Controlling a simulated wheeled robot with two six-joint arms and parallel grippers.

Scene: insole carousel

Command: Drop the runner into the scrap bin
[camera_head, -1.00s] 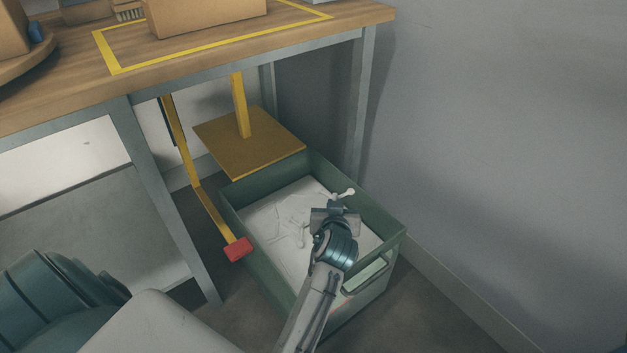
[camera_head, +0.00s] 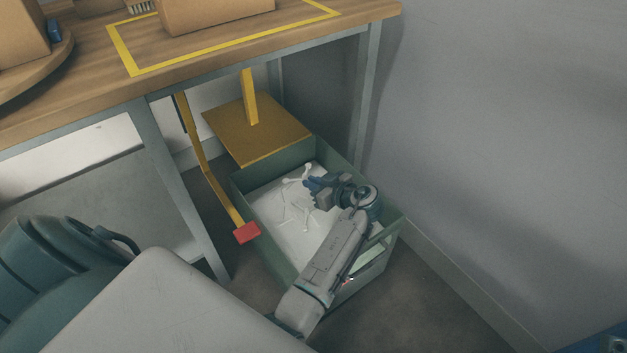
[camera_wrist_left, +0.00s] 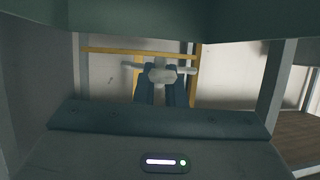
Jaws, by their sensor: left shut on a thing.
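My left gripper (camera_head: 312,187) reaches over the green scrap bin (camera_head: 385,233), its fingers pointing left within the bin's outline. It is shut on a small white runner (camera_wrist_left: 161,74), which sits across the two dark fingertips in the left wrist view. In the head view, a white piece at the fingertips (camera_head: 305,170) looks like this runner. Its height above the bin floor is hard to tell. The bin has a pale floor with several thin white pieces (camera_head: 292,214) on it. My forearm covers part of the bin's near right side. My right gripper is not in view.
A wooden table (camera_head: 85,95) with grey legs stands above and left of the bin. A yellow plate on a post (camera_head: 255,130) is behind the bin. A yellow bar with a red pedal (camera_head: 246,233) is close to its left side. A grey wall is right.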

